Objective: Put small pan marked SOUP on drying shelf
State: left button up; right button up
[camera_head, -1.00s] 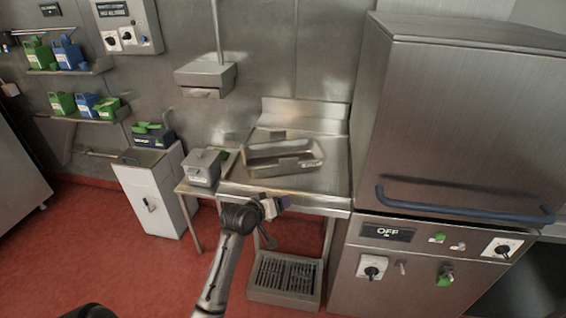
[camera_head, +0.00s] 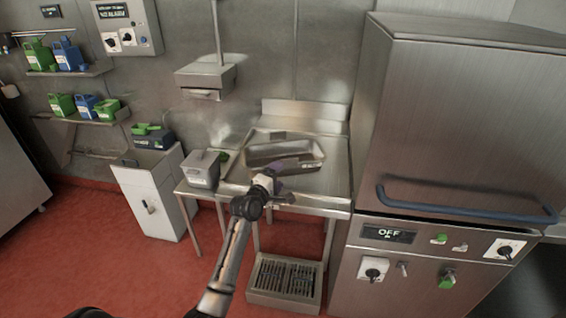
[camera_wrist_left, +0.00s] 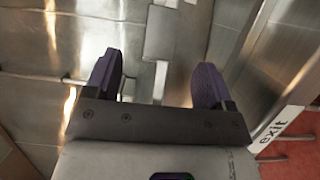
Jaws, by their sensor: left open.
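I cannot make out which shelf is the drying shelf. My right gripper is not in view.
A grey box (camera_head: 201,170) stands left of the pan. A large steel machine (camera_head: 460,130) with a blue handle (camera_head: 465,208) closes off the right. Wall shelves (camera_head: 85,118) with green and blue jugs are at left.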

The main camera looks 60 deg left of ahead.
aim_at(290, 164)
pick_arm(q)
jog(key=shift+b+x, duration=0.3)
jog(key=shift+x, duration=1.2)
jog(key=shift+b+x, duration=1.05)
jog(key=shift+x, duration=1.55)
jog(key=shift+f, duration=0.2)
jog(key=shift+d, duration=0.1)
jog(key=shift+c, duration=0.2)
jog(key=c, duration=1.3)
jog(key=shift+r, duration=0.1)
grip_shut()
